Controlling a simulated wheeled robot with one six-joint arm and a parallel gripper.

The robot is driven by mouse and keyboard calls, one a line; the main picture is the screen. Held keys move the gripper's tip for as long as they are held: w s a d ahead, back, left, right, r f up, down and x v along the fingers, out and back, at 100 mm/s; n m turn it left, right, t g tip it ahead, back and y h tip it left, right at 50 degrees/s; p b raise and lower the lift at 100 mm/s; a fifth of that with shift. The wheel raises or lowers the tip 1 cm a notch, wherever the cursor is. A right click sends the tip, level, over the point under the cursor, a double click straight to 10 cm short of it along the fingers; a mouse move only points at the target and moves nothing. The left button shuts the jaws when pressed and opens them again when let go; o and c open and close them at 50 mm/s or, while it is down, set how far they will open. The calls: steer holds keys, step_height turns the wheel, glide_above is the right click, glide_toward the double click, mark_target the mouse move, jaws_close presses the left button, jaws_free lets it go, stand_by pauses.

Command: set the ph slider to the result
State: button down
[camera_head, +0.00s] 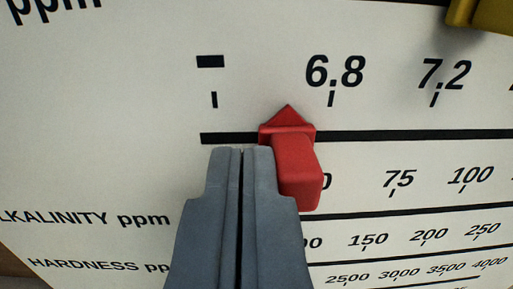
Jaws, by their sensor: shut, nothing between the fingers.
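The red slider (299,176) with a pointed top sits on a black horizontal track line of a white board (150,130). Its tip lies between the dash mark (211,62) on the left and the 6.8 mark (334,73) on the right, a little nearer 6.8. My gripper (242,152) is shut, with its fingertips at the left side of the slider. They appear to touch or nearly touch it; I cannot tell which. The 7.2 mark (444,75) is farther right. The fingers hide part of the rows below.
Lower rows carry printed numbers, with alkalinity (85,218) and hardness (95,266) labels at left. A yellow part (480,14) juts in at the top right corner. The track right of the slider looks clear.

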steer(key=d, duration=2)
steer(key=shift+d, duration=0.15)
stand_by(2.3)
steer(key=shift+s+a, duration=0.1)
steer(key=shift+a, duration=0.6)
steer(key=s, duration=0.7)
stand_by(0.6)
